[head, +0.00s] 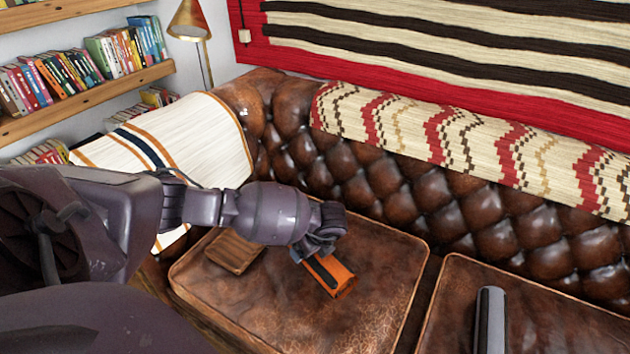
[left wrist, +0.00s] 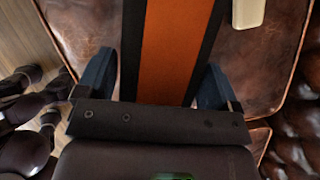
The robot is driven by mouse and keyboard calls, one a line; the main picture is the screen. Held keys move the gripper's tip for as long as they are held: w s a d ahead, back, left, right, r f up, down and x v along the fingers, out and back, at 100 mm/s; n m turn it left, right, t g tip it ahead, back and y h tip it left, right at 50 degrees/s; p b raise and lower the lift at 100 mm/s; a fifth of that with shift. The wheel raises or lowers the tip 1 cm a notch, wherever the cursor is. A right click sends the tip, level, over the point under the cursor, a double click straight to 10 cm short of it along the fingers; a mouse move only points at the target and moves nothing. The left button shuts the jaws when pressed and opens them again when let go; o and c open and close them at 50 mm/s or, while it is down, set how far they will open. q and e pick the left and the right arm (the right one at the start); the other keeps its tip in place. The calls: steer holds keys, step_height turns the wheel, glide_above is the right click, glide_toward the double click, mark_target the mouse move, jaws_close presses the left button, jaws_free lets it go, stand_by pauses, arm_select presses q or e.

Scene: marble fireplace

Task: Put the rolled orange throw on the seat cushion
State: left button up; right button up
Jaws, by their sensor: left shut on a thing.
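The rolled orange throw (head: 335,275) has dark bands along its sides. In the head view it is over the left leather seat cushion (head: 300,320), tilted, with its far end hidden by my gripper. My left gripper (head: 318,246) is shut on it. In the left wrist view the throw (left wrist: 172,50) runs up between the two blue-grey fingers (left wrist: 155,85), with brown leather beneath. I cannot tell whether the throw touches the cushion.
The tufted backrest (head: 400,185) rises behind. A second cushion (head: 550,325) is at the right, with an unidentified grey upright shape (head: 490,318) before it. The left cushion's front is clear.

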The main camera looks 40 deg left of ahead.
arm_select(q)
step_height(320, 180, down, 4)
steer(key=shift+s+r+b, duration=0.1)
steer(key=shift+b, duration=0.3)
steer(key=shift+f, duration=0.5)
step_height(320, 180, down, 5)
steer(key=shift+f+b, duration=0.1)
steer(key=shift+b, duration=1.05)
steer(key=shift+f, duration=0.3)
steer(key=shift+r, duration=0.25)
steer(key=o, duration=1.4)
steer(key=shift+f, duration=0.15)
arm_select(e)
steer(key=shift+w+a+f+n, duration=0.1)
steer(key=shift+w+a+n, duration=0.35)
steer(key=shift+w+n, duration=0.3)
